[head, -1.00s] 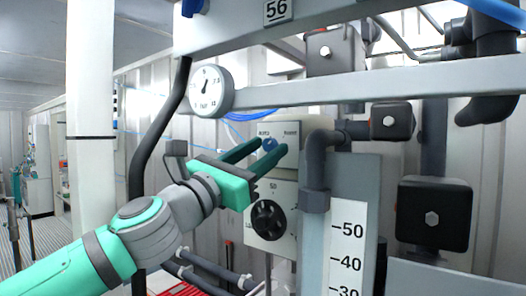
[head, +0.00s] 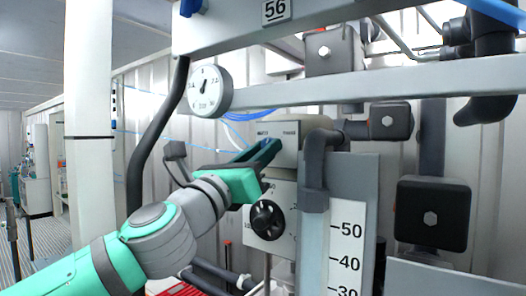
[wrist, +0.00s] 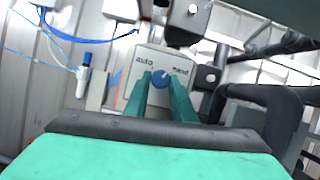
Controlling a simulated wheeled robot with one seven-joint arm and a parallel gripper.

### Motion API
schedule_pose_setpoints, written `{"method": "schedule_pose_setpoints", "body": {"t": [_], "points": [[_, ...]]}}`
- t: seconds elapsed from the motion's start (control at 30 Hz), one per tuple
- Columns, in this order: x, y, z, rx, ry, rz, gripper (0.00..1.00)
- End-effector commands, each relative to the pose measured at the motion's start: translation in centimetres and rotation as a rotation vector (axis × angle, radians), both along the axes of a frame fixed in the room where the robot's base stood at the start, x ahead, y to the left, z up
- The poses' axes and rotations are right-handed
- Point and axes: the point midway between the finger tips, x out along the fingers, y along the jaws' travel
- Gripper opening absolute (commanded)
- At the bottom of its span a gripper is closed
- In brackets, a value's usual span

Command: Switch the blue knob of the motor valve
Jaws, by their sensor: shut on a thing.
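The motor valve (head: 287,131) is a pale box with a label plate on its front, above a black dial. In the wrist view its face (wrist: 142,63) reads "auto" on the left and "hand" on the right. The blue knob (wrist: 160,77) sits between my two green fingers, near their tips. My gripper (head: 270,148) reaches the front of the box and is shut on the knob. In the head view the fingers hide most of the knob.
A black dial (head: 267,220) sits just below my gripper. A dark grey pipe (head: 316,170) runs down close to its right. A pressure gauge (head: 210,90) and a grey beam (head: 380,84) are above. A thick black hose (head: 150,150) is on the left.

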Motion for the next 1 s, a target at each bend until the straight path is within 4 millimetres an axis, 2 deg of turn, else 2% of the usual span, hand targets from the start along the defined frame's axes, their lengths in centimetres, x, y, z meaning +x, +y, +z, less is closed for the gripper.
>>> {"method": "schedule_pose_setpoints", "body": {"t": [1.0], "points": [[-0.39, -0.72, 0.51, -0.775, 0.516, -0.002, 0.01]]}}
